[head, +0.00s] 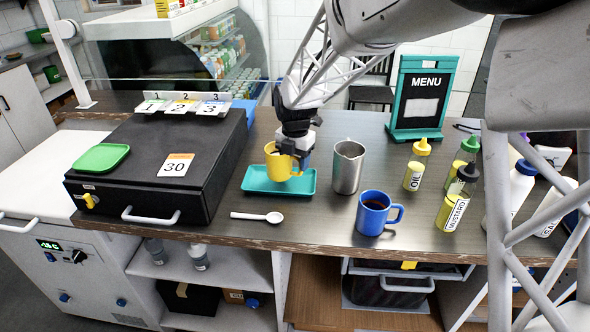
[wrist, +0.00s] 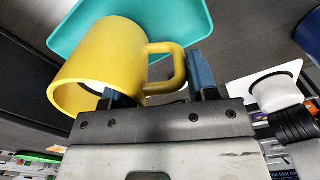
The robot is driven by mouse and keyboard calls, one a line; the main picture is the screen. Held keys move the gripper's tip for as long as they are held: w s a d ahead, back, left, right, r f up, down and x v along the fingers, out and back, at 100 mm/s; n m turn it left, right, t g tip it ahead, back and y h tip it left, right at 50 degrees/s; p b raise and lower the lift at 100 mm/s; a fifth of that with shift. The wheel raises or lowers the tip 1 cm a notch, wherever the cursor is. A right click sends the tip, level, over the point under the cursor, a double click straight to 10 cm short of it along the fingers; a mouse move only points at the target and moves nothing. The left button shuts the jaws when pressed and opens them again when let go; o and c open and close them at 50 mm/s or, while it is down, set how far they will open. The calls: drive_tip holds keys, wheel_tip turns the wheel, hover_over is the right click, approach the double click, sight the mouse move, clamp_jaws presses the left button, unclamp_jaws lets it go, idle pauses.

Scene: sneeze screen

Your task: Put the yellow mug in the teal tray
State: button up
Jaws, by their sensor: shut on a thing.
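The yellow mug (head: 279,162) is at the teal tray in the head view, over its left-middle part. The teal tray (head: 257,184) lies on the dark counter. My gripper (head: 297,158) is shut on the mug from above and to the right. In the wrist view, my gripper (wrist: 155,90) has one finger at the mug's opening and one beyond its handle. The yellow mug (wrist: 112,62) is tilted in that picture, with the teal tray (wrist: 195,25) behind it. I cannot tell whether the mug's base touches the tray.
A black cash drawer box (head: 140,180) stands left of the tray. A steel pitcher (head: 347,168) and a blue mug (head: 372,213) stand to the right. A white spoon (head: 257,216) lies in front. Several bottles and a menu board (head: 420,98) are further right.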

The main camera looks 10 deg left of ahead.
sight(295, 172)
drive_tip(key=shift+f, duration=1.55)
drive_tip(key=shift+f, duration=0.1)
drive_tip(key=o, duration=1.4)
drive_tip(key=shift+c, duration=0.2)
wheel_tip(295, 172, up, 12)
drive_tip(key=shift+r, duration=0.1)
